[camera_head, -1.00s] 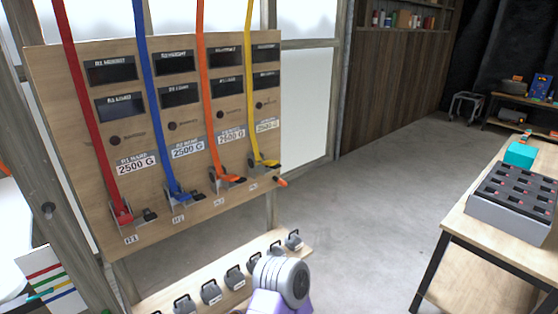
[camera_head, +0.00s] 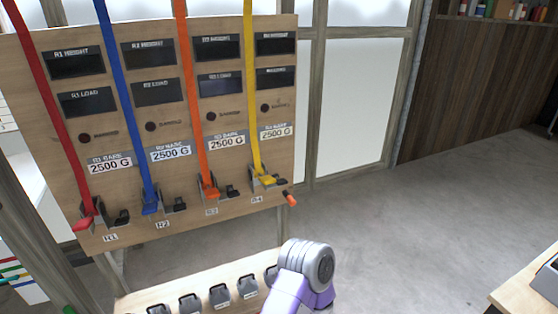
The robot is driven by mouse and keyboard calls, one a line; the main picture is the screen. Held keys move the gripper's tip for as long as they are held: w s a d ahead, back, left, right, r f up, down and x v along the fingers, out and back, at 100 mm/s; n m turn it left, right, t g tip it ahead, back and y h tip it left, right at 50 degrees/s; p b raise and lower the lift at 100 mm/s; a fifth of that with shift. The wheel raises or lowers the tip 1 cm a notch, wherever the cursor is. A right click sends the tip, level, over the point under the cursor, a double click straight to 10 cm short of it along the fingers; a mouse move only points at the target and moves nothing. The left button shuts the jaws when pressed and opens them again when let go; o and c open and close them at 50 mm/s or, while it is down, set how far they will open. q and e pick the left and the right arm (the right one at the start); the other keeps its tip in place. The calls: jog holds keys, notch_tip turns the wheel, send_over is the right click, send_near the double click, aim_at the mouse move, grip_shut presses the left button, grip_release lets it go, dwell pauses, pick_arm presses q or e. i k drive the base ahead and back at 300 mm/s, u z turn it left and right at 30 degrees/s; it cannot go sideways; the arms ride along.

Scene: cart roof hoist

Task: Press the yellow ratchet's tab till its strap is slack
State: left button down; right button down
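The yellow ratchet (camera_head: 265,179) is the rightmost of the ratchets low on the wooden board, above the label R4. Its yellow strap (camera_head: 251,90) runs up from it out of the top of the picture and looks straight. A small black tab (camera_head: 282,181) sits at the ratchet's right side. A purple and grey link of my arm shows at the bottom middle, below and to the right of the ratchet, apart from it. Neither gripper's fingers are in the picture.
The red (camera_head: 84,216), blue (camera_head: 151,203) and orange (camera_head: 210,188) ratchets stand to the left on the same board (camera_head: 140,222). A small orange-tipped part (camera_head: 290,198) sticks out at the board's lower right. A shelf of weights (camera_head: 190,303) is below. The floor (camera_head: 400,220) at right is clear.

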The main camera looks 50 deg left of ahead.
aim_at(280, 183)
jog(key=u, duration=0.95)
jog(key=i, duration=1)
jog(key=u, duration=1.15)
